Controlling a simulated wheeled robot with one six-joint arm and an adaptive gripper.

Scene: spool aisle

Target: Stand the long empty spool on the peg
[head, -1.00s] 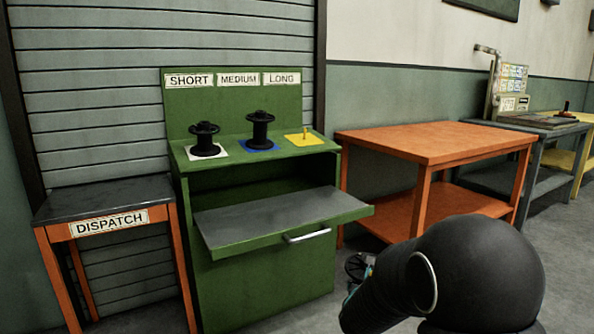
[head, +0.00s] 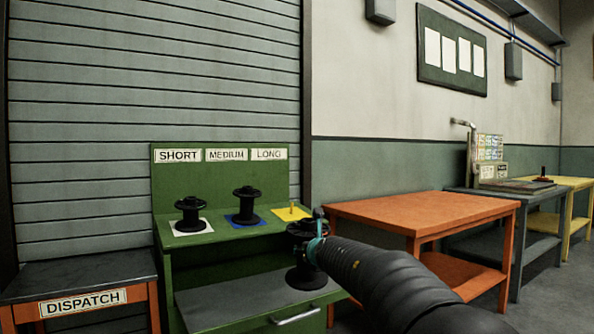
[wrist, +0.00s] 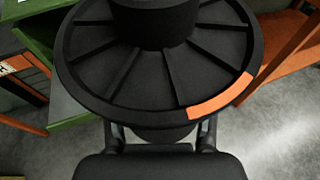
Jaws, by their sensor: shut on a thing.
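My gripper (head: 318,228) is shut on a black spool (head: 306,279), held upright in the air in front of the green stand's right side. The wrist view shows its ribbed flange (wrist: 110,55) close up, with an orange patch (wrist: 222,97) on the rim; the jaws close below that flange. The peg (head: 292,207) stands bare on a yellow square (head: 283,214) under the LONG sign (head: 269,154), behind and slightly left of the held spool. One black spool (head: 190,214) stands under SHORT and another (head: 246,205) under MEDIUM.
The green stand (head: 172,245) has a grey pull-out shelf (head: 235,297) in front, below the held spool. A DISPATCH table (head: 75,270) stands left. An orange table (head: 400,210) stands right, behind my arm. A back panel rises behind the pegs.

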